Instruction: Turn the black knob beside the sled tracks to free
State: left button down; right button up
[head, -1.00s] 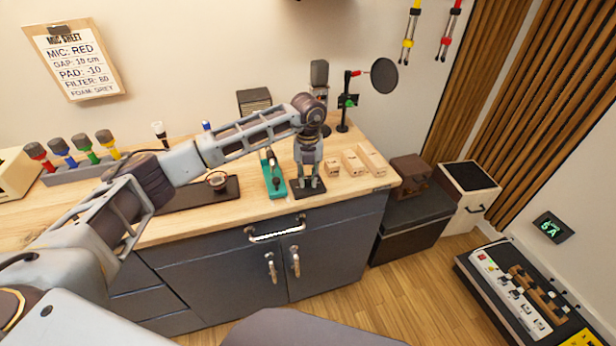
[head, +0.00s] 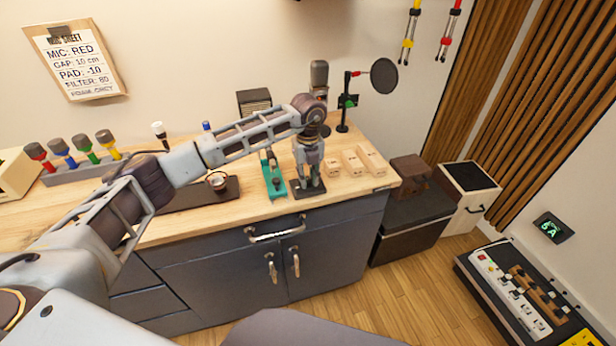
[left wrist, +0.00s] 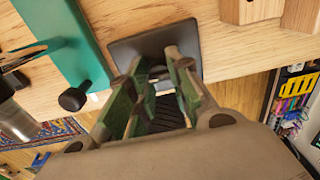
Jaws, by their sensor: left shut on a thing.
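My left gripper (head: 311,186) points down at the front edge of the counter, over a dark square plate (head: 299,194). The plate also shows in the left wrist view (left wrist: 190,32). The gripper is shut on the black knob (left wrist: 158,73) on this plate. The fingers hide most of the knob, so I cannot read its setting. The teal sled track (head: 275,187) lies just left of the plate, with a small dark knob of its own (left wrist: 73,98) at its near end. My right gripper is out of view.
Several wooden blocks (head: 351,162) stand right of the gripper. A microphone (head: 319,75) and a round pop filter (head: 384,75) are behind. A dark tray with a round metal piece (head: 217,181) lies to the left. Cabinet handles (head: 276,235) are below the edge.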

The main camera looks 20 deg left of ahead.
aim_at(308, 179)
pick_arm(q)
jog(key=c, duration=1.6)
grip_release()
jog(key=shift+w+r, duration=0.1)
jog(key=shift+r, duration=0.05)
jog(key=shift+c, duration=0.2)
jog(key=o, duration=0.4)
jog(key=shift+r, duration=0.6)
notch_tip(308, 179, up, 11)
jog(key=shift+f, duration=0.15)
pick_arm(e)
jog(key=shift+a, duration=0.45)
pick_arm(q)
jog(key=shift+f, duration=0.1)
